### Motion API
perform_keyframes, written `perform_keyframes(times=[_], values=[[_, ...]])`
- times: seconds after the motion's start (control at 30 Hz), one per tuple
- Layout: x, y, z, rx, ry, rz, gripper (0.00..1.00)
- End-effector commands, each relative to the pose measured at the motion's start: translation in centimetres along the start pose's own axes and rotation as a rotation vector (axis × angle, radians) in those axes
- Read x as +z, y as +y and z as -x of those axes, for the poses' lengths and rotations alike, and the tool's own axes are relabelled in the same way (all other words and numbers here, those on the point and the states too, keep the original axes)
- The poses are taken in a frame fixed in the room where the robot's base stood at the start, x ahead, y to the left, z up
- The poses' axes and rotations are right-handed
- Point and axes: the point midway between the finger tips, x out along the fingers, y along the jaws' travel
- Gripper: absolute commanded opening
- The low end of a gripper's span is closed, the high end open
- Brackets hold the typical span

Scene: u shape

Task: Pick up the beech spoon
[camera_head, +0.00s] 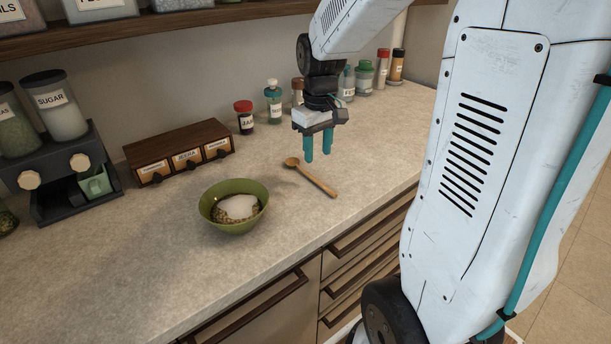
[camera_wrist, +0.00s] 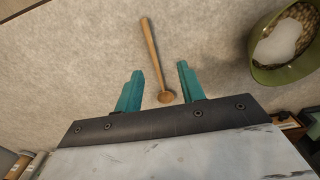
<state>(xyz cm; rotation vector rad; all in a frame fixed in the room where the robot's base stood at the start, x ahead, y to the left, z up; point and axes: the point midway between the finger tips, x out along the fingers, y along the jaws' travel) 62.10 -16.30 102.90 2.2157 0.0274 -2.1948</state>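The beech spoon (camera_head: 314,180) lies flat on the stone-look counter, its round bowl toward the back and its handle toward the front edge. My gripper (camera_head: 318,158) hangs above the counter over the bowl end, pointing down with its two teal fingers apart. In the wrist view the spoon (camera_wrist: 151,50) shows between and beyond the open fingers (camera_wrist: 158,90), with its bowl between them. The gripper is empty and appears to be above the spoon, not touching it.
A green bowl (camera_head: 234,224) with grains and white powder stands left of the spoon. A small wooden drawer box (camera_head: 180,150), several jars (camera_head: 245,118) along the wall and a dispenser (camera_head: 70,175) stand behind. The counter right of the spoon is clear.

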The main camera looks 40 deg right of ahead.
Motion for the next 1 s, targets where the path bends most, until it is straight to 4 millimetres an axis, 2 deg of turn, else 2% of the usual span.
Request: perform_keyframes(times=[0.1, 0.2, 0.47, 0.7, 0.83, 1.0], values=[[-1.1, 1.6, -1.5, -0.004, -0.010, 0.001, 0.39], [-1.5, 2.0, -2.4, -0.004, -0.011, 0.004, 0.39], [-1.5, 1.8, -5.3, -0.005, -0.012, 0.006, 0.39], [-1.5, 1.5, -8.8, -0.005, -0.013, 0.006, 0.39], [-1.5, 1.5, -9.7, -0.004, -0.010, 0.006, 0.39], [-1.5, 1.5, -9.7, -0.004, -0.010, 0.005, 0.39]])
